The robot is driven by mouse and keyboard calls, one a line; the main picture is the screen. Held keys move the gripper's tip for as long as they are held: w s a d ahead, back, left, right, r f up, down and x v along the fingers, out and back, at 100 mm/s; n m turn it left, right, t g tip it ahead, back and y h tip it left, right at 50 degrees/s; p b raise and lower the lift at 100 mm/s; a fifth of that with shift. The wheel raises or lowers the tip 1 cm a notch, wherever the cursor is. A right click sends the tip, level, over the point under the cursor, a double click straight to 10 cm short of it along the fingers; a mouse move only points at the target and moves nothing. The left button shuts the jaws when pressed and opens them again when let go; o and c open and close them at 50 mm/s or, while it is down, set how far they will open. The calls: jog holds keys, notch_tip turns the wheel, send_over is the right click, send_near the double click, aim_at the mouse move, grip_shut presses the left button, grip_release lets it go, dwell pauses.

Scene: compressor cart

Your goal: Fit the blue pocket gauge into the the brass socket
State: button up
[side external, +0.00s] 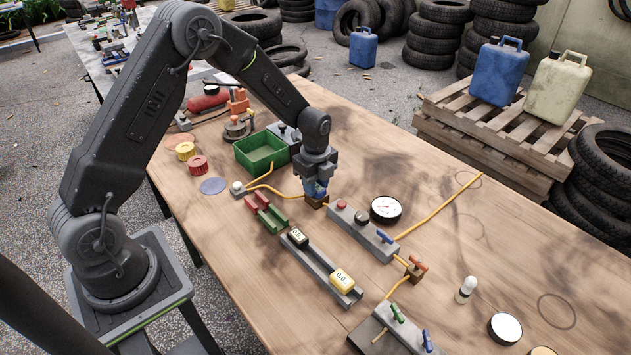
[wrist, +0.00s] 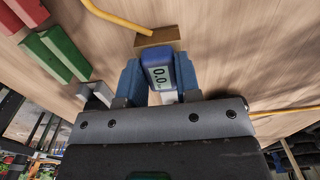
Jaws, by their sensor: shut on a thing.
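The blue pocket gauge (wrist: 158,72), with a small display reading 0.0, sits between the two fingers of my gripper (wrist: 160,82), which is shut on it. The brass socket (wrist: 158,40) is a brownish block just beyond the gauge's far end in the wrist view. In the side view my gripper (side external: 316,184) points down directly above the brass socket (side external: 316,202), where the orange hose ends. The gauge is mostly hidden by the fingers there. I cannot tell whether its lower end is touching or inside the socket.
A grey rail (side external: 318,268) holds a dark gauge (side external: 298,236) and a yellow gauge (side external: 342,280). Red and green blocks (side external: 266,212) lie left of it. A grey manifold (side external: 362,230) and round dial (side external: 385,208) stand close to the right. A green bin (side external: 260,166) is behind.

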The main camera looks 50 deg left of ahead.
jog(key=o, duration=1)
notch_tip(320, 180, up, 14)
jog(key=shift+f, duration=0.1)
